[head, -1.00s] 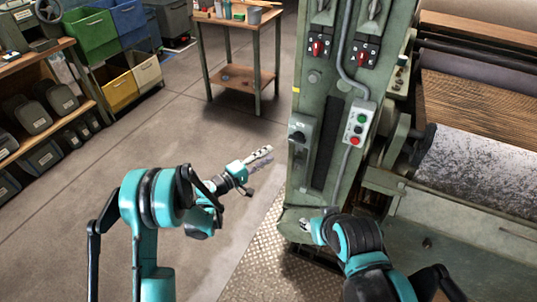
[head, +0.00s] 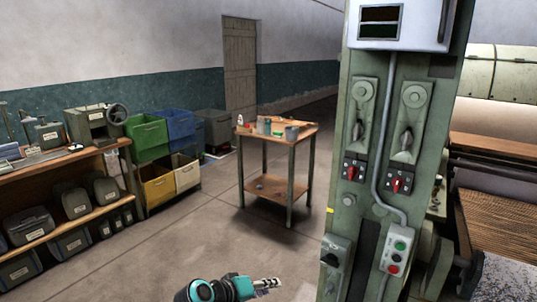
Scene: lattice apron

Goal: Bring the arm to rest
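My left gripper (head: 268,284) shows at the bottom edge of the head view, with a teal wrist and metal fingers pointing right. It is over the bare floor, left of the green machine column, and touches nothing that I can see. The fingers are small and partly cut off by the frame edge, so I cannot tell whether they are open or shut. I see no object in them. My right arm and gripper are out of the view.
A green machine column (head: 350,215) with red switches and a push-button box (head: 397,257) stands right of my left gripper. A small wooden table (head: 268,188) holds bottles and cups. Shelving (head: 100,213) and coloured bins (head: 150,135) line the left. The floor between is clear.

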